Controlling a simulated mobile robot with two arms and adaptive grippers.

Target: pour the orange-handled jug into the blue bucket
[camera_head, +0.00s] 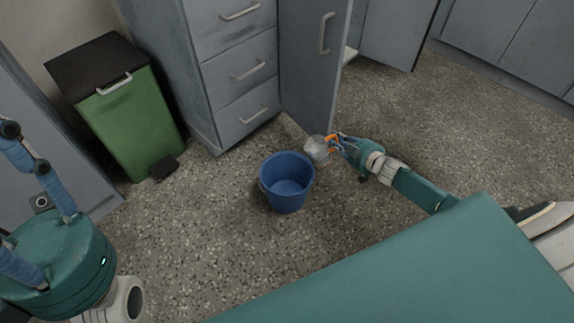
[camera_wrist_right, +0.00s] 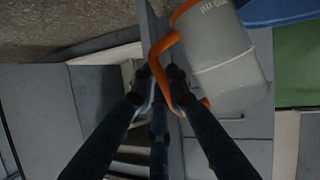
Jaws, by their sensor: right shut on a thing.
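The blue bucket (camera_head: 287,183) stands on the speckled floor, and its inside looks empty from above. The clear jug (camera_head: 317,149) with the orange handle is held above the floor at the bucket's upper right. My right gripper (camera_head: 338,144) is shut on the orange handle. The right wrist view shows the jug (camera_wrist_right: 228,55) large, with its orange handle (camera_wrist_right: 163,75) between the fingers of the gripper (camera_wrist_right: 160,80). I cannot tell what the jug contains. A blue edge, likely the bucket (camera_wrist_right: 280,10), shows at the top right there. My left gripper is not in view.
A green pedal bin (camera_head: 130,122) with a dark lid stands at the upper left. Grey drawers (camera_head: 240,70) and an open cabinet door (camera_head: 312,75) stand close behind the bucket and jug. Bare floor (camera_head: 200,240) lies to the left and in front of the bucket.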

